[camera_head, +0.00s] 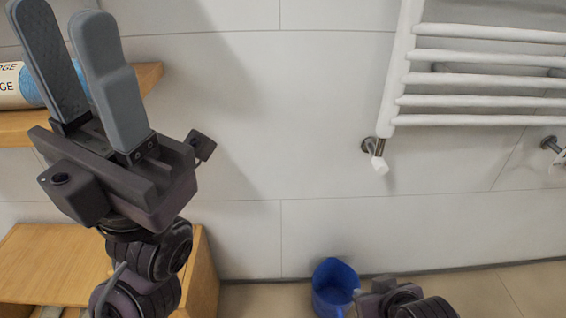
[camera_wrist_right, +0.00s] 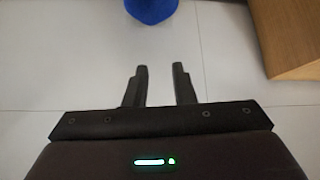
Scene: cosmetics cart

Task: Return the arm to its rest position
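My left gripper (camera_head: 59,12) is raised at the upper left of the head view, fingers pointing up. Its two grey fingers stand apart with nothing between them. My right arm (camera_head: 405,300) shows only in part at the bottom edge of the head view. In the right wrist view, my right gripper (camera_wrist_right: 160,68) has its two dark fingers apart and empty, above a pale tiled floor.
A wooden shelf (camera_head: 148,78) with a blue and cream cylinder (camera_head: 12,88) is behind my left gripper. A wooden cabinet (camera_head: 55,265) stands below. A blue bucket (camera_head: 333,287) is on the floor; it also shows in the right wrist view (camera_wrist_right: 151,9). A white towel rail (camera_head: 480,102) is at right.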

